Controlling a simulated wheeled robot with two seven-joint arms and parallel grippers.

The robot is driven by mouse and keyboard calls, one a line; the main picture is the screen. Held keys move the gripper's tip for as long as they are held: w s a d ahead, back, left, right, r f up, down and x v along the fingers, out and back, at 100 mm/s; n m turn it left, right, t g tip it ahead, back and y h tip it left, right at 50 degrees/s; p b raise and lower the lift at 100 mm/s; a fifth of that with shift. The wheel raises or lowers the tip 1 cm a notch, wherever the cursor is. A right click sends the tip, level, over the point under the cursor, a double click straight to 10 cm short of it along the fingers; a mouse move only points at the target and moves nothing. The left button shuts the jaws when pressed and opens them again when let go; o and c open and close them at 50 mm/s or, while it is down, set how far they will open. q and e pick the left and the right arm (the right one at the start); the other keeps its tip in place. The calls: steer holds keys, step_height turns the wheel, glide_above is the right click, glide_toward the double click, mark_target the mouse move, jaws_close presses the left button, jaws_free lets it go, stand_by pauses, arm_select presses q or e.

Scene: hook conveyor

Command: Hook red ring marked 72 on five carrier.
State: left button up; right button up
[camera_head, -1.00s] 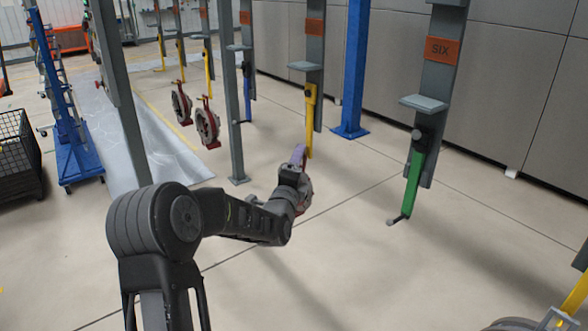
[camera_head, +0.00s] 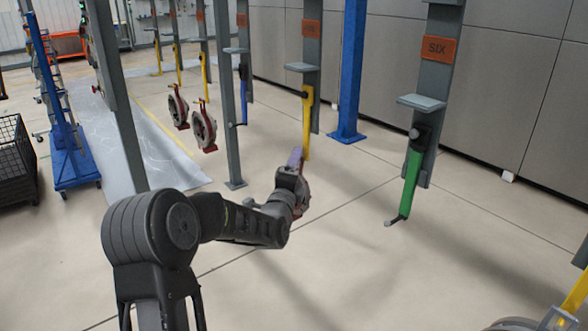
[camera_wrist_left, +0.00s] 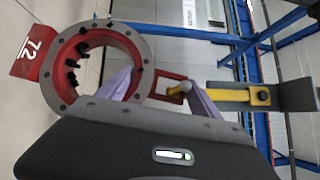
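The red ring marked 72 (camera_wrist_left: 62,80), with a grey round face and a red number plate (camera_wrist_left: 32,52), fills the upper left of the left wrist view. Its square red loop (camera_wrist_left: 158,79) is around the tip of a yellow hook (camera_wrist_left: 235,95), as far as I can see. In the head view, the yellow hook (camera_head: 308,115) hangs from a carrier (camera_head: 312,60) whose orange sign is too small to read surely. My left gripper (camera_wrist_left: 160,92) has its purple fingers spread, one on each side of the loop; they look apart from it. The ring is mostly hidden behind my wrist in the head view.
The carrier marked SIX (camera_head: 437,48), with an empty green hook (camera_head: 410,185), hangs to the right. A blue post (camera_head: 350,75) stands behind. Two rings (camera_head: 203,128) hang farther left. A grey post (camera_head: 231,120) stands left of my gripper. Open floor lies in front.

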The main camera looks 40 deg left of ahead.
arm_select(q)
steer(key=o, duration=0.5)
steer(key=shift+w+d+r, duration=0.1)
steer(key=shift+d+r, duration=0.05)
steer(key=shift+d, duration=0.05)
steer(key=shift+s+d+f, duration=0.15)
steer(key=shift+s+f, duration=0.05)
steer(key=b+v, duration=0.2)
steer(key=v, duration=0.5)
steer(key=shift+s+a+b, duration=0.25)
steer(key=shift+s+b, duration=0.05)
